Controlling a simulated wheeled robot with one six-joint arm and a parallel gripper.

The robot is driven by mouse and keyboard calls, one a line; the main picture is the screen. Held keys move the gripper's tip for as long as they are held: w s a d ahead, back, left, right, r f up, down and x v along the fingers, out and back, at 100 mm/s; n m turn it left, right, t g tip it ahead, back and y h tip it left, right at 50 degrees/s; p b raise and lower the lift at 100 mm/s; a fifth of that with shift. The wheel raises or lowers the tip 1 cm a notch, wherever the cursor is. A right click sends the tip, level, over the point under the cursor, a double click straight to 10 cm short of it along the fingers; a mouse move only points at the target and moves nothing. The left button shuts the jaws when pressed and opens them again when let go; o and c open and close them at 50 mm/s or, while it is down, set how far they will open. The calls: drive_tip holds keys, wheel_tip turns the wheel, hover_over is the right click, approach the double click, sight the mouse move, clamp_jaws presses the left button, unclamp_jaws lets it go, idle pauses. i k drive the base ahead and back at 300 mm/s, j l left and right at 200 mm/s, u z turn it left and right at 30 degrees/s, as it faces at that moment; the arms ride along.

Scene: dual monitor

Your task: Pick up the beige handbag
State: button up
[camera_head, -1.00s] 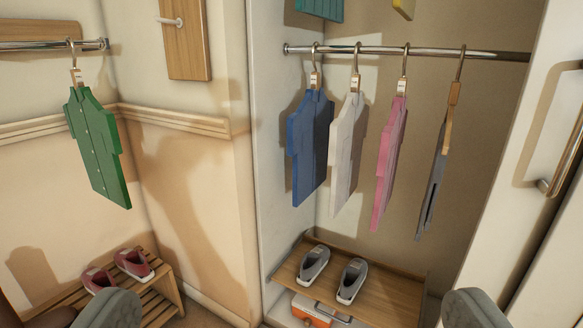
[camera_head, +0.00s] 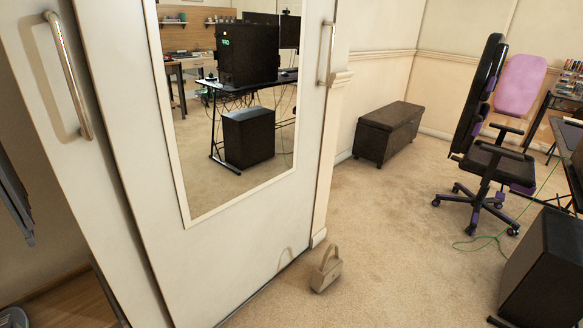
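The beige handbag (camera_head: 326,271) stands upright on the carpet in the lower middle of the view, near the foot of the white wardrobe door. It is small, with a rounded top handle. Its whole near side shows, and nothing covers it. I cannot make out my gripper in this view. The handbag stands apart from everything else on open floor.
The white sliding door with a mirror (camera_head: 235,95) fills the left. A dark brown storage bench (camera_head: 388,133) stands by the back wall. A black office chair (camera_head: 490,160) and a black box (camera_head: 545,270) are at right. Carpet between is clear.

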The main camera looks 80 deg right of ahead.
sight(330, 268)
drive_tip(key=z, duration=2.6)
drive_tip(key=i+l, duration=0.45)
drive_tip(key=i, duration=0.2)
drive_tip(key=i+l, duration=0.95)
drive_tip(key=i, duration=0.3)
